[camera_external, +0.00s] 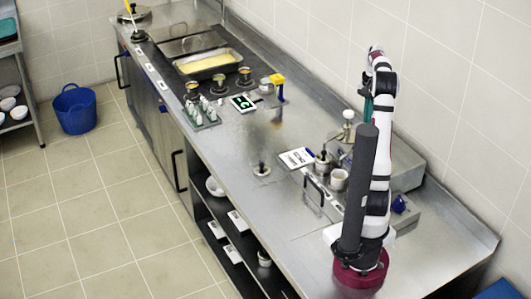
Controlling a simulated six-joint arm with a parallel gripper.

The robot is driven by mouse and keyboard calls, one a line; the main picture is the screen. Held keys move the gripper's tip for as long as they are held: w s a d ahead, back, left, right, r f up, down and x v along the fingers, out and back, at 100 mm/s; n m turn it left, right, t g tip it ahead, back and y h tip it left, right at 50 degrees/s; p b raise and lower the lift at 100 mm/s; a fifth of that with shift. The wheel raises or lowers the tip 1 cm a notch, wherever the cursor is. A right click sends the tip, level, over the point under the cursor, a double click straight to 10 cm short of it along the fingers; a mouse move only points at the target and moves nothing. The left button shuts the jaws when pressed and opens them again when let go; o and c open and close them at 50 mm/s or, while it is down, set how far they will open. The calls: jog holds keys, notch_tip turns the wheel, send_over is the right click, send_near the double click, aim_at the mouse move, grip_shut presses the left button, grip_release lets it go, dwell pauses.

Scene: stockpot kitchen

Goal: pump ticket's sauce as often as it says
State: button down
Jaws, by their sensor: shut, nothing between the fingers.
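A white card with dark print and a blue edge (297,157) lies on the counter; it may be the ticket, but its text is too small to read. Right of it stands a container with a dark pump top (322,161). A white jar (338,180) stands beside it, and a white-topped dispenser (348,119) stands behind. The sauces inside cannot be identified. My gripper (376,53) is small at the top of my raised arm, shut and empty, high above the counter and apart from the pumps. Its fingers are hard to make out.
A black-and-white sign with a green mark (243,103) stands near a rack of small bottles (201,112) and a yellow-topped dispenser (278,79). A pan of yellow food (212,63) is farther back. A small dark-knobbed item (262,169) stands on otherwise clear mid-counter. The wall borders the right.

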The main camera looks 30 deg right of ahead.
jog(key=shift+f, duration=0.1)
jog(key=shift+f, duration=2.2)
jog(key=shift+r, duration=2.3)
jog(key=shift+r, duration=2.5)
